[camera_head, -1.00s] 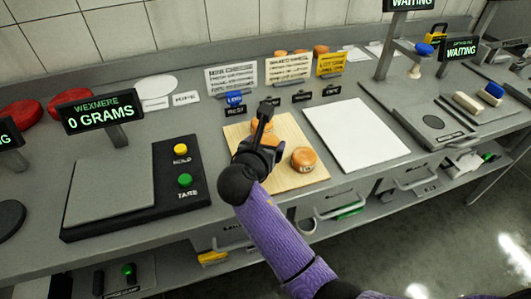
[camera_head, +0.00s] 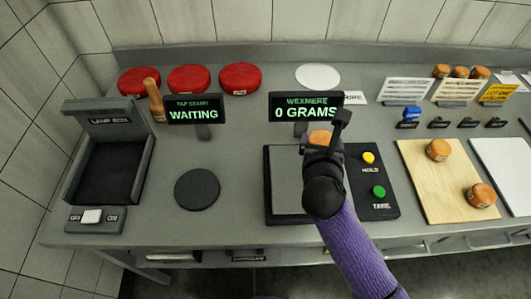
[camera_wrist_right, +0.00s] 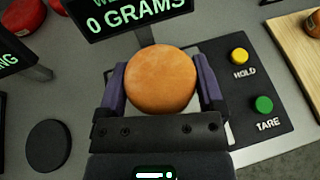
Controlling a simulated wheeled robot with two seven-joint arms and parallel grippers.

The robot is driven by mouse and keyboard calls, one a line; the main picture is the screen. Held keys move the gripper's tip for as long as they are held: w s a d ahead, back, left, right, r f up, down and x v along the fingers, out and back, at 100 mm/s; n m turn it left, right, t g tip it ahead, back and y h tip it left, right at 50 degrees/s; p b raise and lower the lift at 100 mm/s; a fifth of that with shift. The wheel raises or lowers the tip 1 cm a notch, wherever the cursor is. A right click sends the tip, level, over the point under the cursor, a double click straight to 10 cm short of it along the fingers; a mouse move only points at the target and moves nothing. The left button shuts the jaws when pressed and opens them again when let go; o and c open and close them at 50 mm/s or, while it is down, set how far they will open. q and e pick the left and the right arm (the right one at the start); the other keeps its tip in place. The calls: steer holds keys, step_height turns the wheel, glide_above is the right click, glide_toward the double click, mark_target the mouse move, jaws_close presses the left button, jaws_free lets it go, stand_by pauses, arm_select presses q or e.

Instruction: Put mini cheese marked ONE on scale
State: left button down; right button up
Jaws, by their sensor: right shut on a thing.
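My right gripper (camera_head: 327,139) is shut on an orange mini cheese (camera_head: 319,138) and holds it above the scale (camera_head: 286,196). In the right wrist view the cheese (camera_wrist_right: 160,79) sits between the two fingers, its face plain; I cannot make out a mark. The scale's display (camera_head: 305,107) reads 0 GRAMS. The gripper and forearm hide part of the scale plate. Two more mini cheeses (camera_head: 438,150) (camera_head: 480,194) lie on the wooden board (camera_head: 425,190). My left gripper is not in view.
Yellow HOLD (camera_head: 369,158) and green TARE (camera_head: 379,191) buttons are on the scale's right side. A WAITING display (camera_head: 194,110), a dark round pad (camera_head: 197,189) and a lamp box (camera_head: 105,160) stand left. Red cheese wheels (camera_head: 189,79) are behind. A white sheet (camera_head: 505,170) lies right.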

steer(key=f, duration=0.1)
steer(key=a+f+b, duration=0.1)
steer(key=shift+w+a+f+b, duration=0.1)
steer(key=shift+f+b, duration=0.2)
steer(key=shift+f, duration=0.05)
steer(key=f+b, duration=0.1)
steer(key=f, duration=0.1)
steer(key=f+b, duration=0.2)
steer(key=f, duration=0.1)
steer(key=f+b, duration=0.1)
steer(key=f, duration=0.1)
steer(key=shift+d+f, duration=0.25)
steer(key=shift+f, duration=0.05)
steer(key=shift+r, duration=0.2)
steer(key=o, duration=1)
steer(key=shift+f, duration=0.1)
steer(key=shift+o, duration=0.2)
steer(key=shift+r, duration=0.2)
steer(key=p+v, duration=0.3)
steer(key=v, duration=0.8)
steer(key=shift+s+r, duration=0.15)
steer(key=shift+s, duration=0.4)
